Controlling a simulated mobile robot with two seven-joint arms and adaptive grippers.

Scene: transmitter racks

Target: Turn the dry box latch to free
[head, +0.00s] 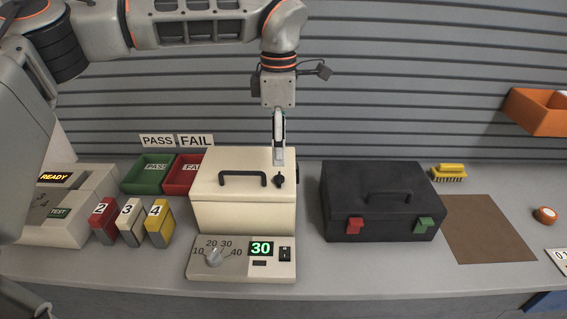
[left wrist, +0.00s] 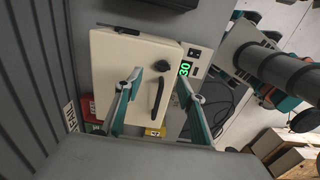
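The dry box (head: 245,213) is a cream box with a black handle on its lid. Its latch (head: 279,181) is a small black knob at the lid's front right. My left gripper (head: 279,160) points straight down just above the latch, seen edge-on in the head view. In the left wrist view my left gripper (left wrist: 160,76) has its two fingers spread apart and nothing between them. The latch (left wrist: 161,65) shows near the gap between the fingertips, with no visible contact. The handle lies beside it. My right gripper is not in the head view.
A control unit (head: 240,270) with a dial and a green 30 stands in front of the box. A black case (head: 378,203) is to the right. Green (head: 149,173) and red (head: 183,174) bins and numbered blocks (head: 130,222) stand left. A brown mat (head: 488,230) lies bare.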

